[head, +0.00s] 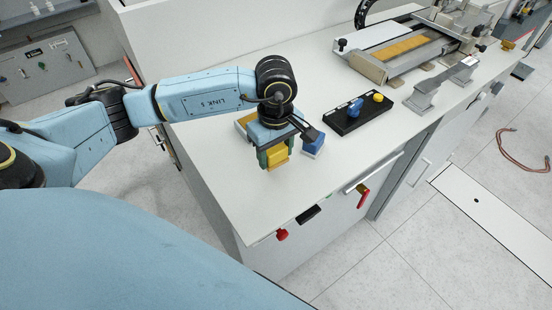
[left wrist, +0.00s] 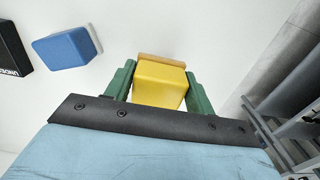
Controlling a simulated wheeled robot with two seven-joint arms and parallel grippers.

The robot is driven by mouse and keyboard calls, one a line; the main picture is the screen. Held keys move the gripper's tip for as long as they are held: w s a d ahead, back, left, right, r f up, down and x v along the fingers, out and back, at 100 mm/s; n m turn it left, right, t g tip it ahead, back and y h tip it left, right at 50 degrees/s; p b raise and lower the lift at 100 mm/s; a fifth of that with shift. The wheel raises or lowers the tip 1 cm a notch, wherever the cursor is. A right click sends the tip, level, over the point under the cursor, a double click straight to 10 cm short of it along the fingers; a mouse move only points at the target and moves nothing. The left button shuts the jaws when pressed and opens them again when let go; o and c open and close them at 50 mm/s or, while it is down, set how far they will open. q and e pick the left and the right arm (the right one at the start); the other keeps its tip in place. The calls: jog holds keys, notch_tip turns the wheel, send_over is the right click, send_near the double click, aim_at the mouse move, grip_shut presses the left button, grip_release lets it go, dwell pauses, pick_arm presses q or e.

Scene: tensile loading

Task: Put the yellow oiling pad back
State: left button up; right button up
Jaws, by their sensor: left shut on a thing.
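My left gripper (head: 276,158) points down over the white bench near its front edge. Its two green fingers are shut on the yellow oiling pad (head: 278,154), one on each side. In the left wrist view the pad (left wrist: 160,85) sits between the fingers, with a tan layer (left wrist: 162,60) along its far side. I cannot tell whether the pad touches the bench. A blue block (head: 313,146) with a pale base stands just right of the gripper; it also shows in the left wrist view (left wrist: 64,48). My right gripper is not in view.
A tan-edged item (head: 243,119) is partly hidden behind the gripper. A machine (head: 405,52) stands farther back. The bench (head: 215,165) left of the gripper is clear.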

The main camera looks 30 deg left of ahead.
aim_at(276, 162)
pick_arm(q)
notch_tip(276, 162, down, 3)
jog(key=shift+f, duration=0.2)
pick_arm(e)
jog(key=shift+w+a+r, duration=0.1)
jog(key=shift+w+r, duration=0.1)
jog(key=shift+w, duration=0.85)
pick_arm(q)
jog(key=shift+f, duration=0.15)
jog(key=o, duration=0.9)
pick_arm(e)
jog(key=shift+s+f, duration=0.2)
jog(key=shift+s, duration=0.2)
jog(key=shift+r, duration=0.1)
